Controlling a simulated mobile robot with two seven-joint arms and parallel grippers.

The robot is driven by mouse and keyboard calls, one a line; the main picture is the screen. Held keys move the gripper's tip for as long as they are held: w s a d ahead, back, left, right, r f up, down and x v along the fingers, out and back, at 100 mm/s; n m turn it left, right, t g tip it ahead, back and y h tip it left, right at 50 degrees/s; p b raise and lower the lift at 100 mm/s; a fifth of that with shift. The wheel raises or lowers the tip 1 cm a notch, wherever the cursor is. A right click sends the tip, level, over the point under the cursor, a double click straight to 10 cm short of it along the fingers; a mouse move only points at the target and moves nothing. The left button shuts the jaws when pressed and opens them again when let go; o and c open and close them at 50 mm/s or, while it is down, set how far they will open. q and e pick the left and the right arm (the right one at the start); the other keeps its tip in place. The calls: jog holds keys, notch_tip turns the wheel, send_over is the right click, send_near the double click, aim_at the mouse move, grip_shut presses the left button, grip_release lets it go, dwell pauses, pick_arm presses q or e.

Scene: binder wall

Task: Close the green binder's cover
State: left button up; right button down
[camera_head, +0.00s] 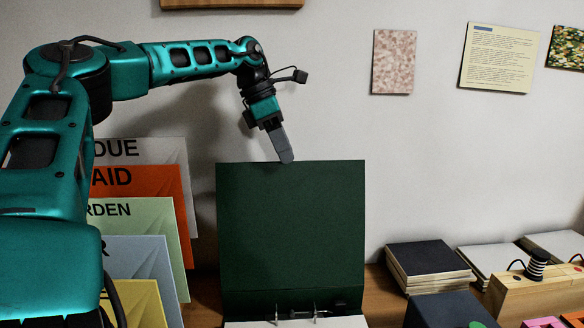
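The green binder's cover (291,225) stands upright, open, in the middle of the head view. Its inside faces me. Below it, the metal rings (297,313) and a strip of white paper (340,322) show at the bottom edge; the rest of the binder is cut off. The fingers look close together, seen from the side. My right gripper is out of view.
Labelled coloured folders (150,225) stand at the left, partly behind my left arm. A stack of dark-covered books (430,263), grey binders (490,261) and a wooden box (535,294) are at the right. A dark binder (450,311) lies in front. The wall is close behind.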

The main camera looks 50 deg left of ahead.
aim_at(293, 169)
pick_arm(q)
jog(key=shift+x, duration=2.2)
grip_shut()
